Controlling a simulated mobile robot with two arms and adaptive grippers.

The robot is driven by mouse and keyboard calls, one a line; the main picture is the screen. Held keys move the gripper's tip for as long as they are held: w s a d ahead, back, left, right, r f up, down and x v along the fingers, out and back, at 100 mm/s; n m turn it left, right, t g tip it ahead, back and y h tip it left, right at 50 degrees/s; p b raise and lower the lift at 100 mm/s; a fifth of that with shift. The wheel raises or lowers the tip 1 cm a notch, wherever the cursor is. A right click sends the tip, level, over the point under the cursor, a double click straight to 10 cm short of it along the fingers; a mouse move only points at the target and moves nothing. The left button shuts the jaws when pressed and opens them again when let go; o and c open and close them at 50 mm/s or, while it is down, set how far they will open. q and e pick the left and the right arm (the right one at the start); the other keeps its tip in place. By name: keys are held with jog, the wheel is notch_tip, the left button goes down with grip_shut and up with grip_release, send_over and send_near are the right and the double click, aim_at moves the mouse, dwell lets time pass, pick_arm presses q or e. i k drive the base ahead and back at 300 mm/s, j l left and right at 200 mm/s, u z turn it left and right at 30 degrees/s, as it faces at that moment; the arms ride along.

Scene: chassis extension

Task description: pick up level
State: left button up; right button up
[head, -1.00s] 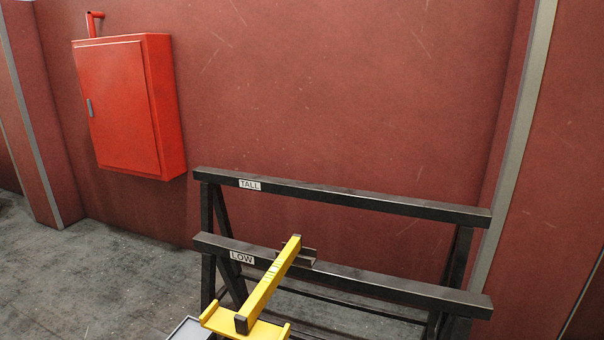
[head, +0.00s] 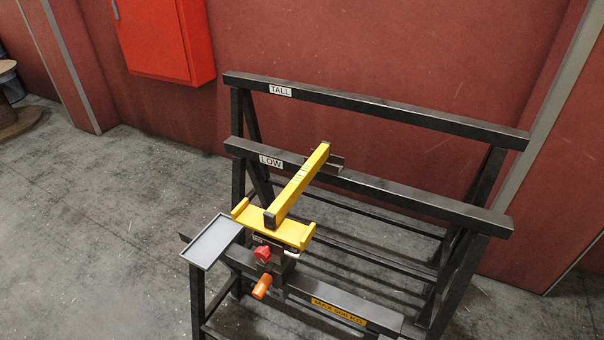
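The level (head: 300,185) is a long yellow bar with dark end caps. It lies in the middle of the head view, pointing away from me. Its near end rests on a yellow bracket (head: 243,213) with raised ends. Its far end lies at the rail marked LOW, by a small dark metal piece (head: 334,164). Neither of my grippers shows in the view.
Dark metal trestles carry a rail marked TALL (head: 400,115) and a rail marked LOW (head: 420,196). A grey tray (head: 212,242) is left of the bracket. Below it are a red knob (head: 262,254) and an orange handle (head: 262,287).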

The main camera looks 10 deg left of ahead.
aim_at(277, 210)
jog(key=j+z, duration=0.4)
jog(key=j, duration=0.2)
jog(key=j+z, duration=0.4)
jog(key=j, duration=0.2)
jog(key=k+j+z, duration=0.15)
jog(key=j+z, duration=0.25)
jog(key=j, duration=0.15)
